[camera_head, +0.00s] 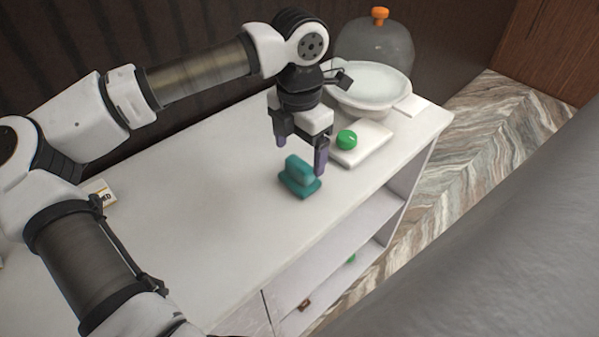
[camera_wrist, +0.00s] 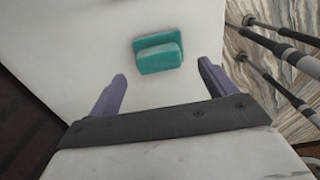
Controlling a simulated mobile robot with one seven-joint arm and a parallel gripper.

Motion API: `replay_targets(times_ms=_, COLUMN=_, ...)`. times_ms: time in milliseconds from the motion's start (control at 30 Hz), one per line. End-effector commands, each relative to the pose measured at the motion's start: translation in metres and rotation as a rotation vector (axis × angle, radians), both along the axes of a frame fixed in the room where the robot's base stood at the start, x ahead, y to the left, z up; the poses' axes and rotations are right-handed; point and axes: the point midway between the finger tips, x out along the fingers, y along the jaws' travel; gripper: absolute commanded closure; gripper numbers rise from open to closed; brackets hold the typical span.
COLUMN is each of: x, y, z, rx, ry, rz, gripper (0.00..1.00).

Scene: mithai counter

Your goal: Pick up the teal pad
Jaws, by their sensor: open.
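The teal pad (camera_head: 300,177) is a small block with a raised grip on a wider base, lying on the white counter (camera_head: 205,200). It also shows in the wrist view (camera_wrist: 158,54), ahead of the fingertips and between their lines. My gripper (camera_head: 301,157) is open and empty, with its purple fingers pointing down above and slightly behind the pad. In the wrist view, my gripper (camera_wrist: 163,75) has its two fingers spread wider than the pad, and a gap shows between fingertips and pad.
A green ball (camera_head: 347,139) sits on a white board (camera_head: 364,150) just right of my gripper. Behind it are a white bowl (camera_head: 368,86) and a glass dome with an orange knob (camera_head: 379,15). A small card (camera_head: 101,192) lies at left. The counter's front edge is near the pad.

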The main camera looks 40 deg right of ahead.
Motion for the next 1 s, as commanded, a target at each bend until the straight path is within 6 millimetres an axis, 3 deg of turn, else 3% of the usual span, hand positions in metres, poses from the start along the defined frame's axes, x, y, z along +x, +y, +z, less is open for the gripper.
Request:
replay_targets(times_ms=300, x=0.001, y=-0.002, z=-0.042, rx=0.002, ry=0.003, rz=-0.002, gripper=0.16)
replay_targets(times_ms=600, x=0.001, y=-0.002, z=-0.049, rx=0.000, ry=0.001, rz=-0.001, gripper=0.16)
replay_targets(times_ms=1000, x=0.001, y=-0.002, z=-0.048, rx=0.000, ry=0.001, rz=-0.001, gripper=0.64)
